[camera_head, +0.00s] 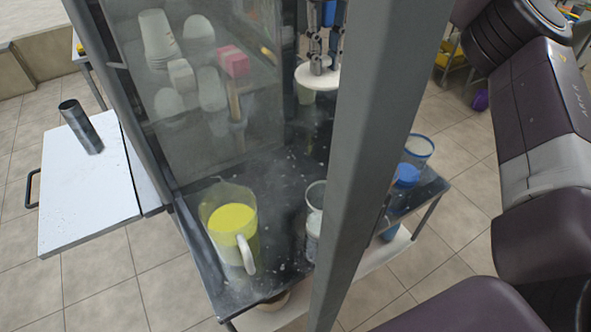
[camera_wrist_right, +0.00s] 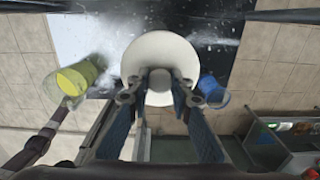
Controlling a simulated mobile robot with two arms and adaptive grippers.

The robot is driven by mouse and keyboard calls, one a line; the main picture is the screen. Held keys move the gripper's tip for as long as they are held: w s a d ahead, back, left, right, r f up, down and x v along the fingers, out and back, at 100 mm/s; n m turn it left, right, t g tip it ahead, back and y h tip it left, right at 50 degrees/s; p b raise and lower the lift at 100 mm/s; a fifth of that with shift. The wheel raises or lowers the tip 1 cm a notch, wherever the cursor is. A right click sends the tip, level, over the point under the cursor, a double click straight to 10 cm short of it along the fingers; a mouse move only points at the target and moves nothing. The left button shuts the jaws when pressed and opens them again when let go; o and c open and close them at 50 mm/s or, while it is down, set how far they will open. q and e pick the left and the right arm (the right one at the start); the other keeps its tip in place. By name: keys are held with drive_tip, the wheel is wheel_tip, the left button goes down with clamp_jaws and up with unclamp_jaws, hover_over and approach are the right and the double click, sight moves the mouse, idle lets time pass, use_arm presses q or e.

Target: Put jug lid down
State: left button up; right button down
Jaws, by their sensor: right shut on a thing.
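The jug lid (camera_head: 303,74) is a white round disc. My right gripper (camera_head: 319,62) is shut on it and holds it above the dark counter, partly behind the grey post. In the right wrist view the lid (camera_wrist_right: 158,48) fills the middle, with its round knob between the fingers of my right gripper (camera_wrist_right: 158,88). A clear jug (camera_head: 248,205) with yellow contents and a white handle stands open on the counter's near left part; the jug also shows at left in the right wrist view (camera_wrist_right: 78,78). My left gripper is not in view.
The dark counter (camera_head: 270,180) has white specks and some bare room in its middle. A grey post (camera_head: 365,150) crosses the view. A clear container (camera_head: 314,222) stands beside it. A blue container (camera_head: 408,175) is to the right. White cups (camera_head: 158,38) show behind a clear panel.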

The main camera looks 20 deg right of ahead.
drive_tip(key=shift+f+b, duration=0.45)
drive_tip(key=shift+f, duration=0.3)
wheel_tip(320, 180, down, 20)
drive_tip(key=b, duration=0.4)
drive_tip(key=shift+w+a+f+b, duration=0.1)
drive_tip(key=shift+a+b, duration=0.05)
drive_tip(key=shift+b, duration=0.2)
wheel_tip(320, 180, down, 5)
drive_tip(key=shift+r+p, duration=0.1)
drive_tip(key=shift+p, duration=0.35)
drive_tip(key=shift+f, duration=0.25)
